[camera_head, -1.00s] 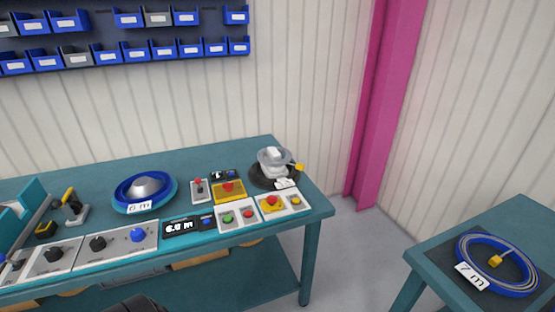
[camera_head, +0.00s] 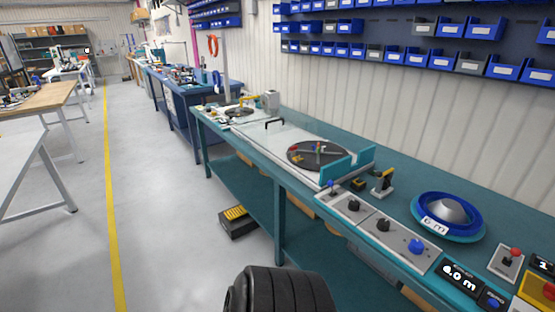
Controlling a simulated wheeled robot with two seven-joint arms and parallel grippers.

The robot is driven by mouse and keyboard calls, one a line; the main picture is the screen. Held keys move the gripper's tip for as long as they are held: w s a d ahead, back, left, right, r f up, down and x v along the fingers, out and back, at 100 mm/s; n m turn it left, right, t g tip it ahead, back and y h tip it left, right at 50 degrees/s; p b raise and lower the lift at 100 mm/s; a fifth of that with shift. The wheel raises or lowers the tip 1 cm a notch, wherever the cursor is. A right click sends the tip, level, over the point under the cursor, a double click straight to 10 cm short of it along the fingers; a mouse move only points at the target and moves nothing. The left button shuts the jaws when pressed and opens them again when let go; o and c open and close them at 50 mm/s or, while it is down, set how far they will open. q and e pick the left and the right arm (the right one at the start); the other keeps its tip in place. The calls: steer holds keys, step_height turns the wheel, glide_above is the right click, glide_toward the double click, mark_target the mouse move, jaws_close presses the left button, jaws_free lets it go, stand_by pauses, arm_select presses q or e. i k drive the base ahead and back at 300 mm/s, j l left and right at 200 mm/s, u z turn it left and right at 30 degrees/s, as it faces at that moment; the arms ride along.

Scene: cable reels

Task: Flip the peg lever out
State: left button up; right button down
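A round black disc (camera_head: 312,156) with small coloured parts and a light bar on it lies on the teal bench, beside a teal upright plate. A small lever with a blue knob (camera_head: 331,185) stands on the grey control panel (camera_head: 344,206) in front of it. A black and yellow handled device (camera_head: 383,182) stands right of the disc. I cannot tell which of these is the peg lever; the parts are too small. Neither of my grippers shows. A black ribbed part of my own body is at the bottom middle.
A blue reel (camera_head: 447,217) marked 6 m sits on the bench at right. Black and blue knobs line the front edge. The grey floor at left is open, with a yellow line (camera_head: 112,200).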

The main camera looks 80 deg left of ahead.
mark_target(331, 183)
steer(key=u, duration=2.25)
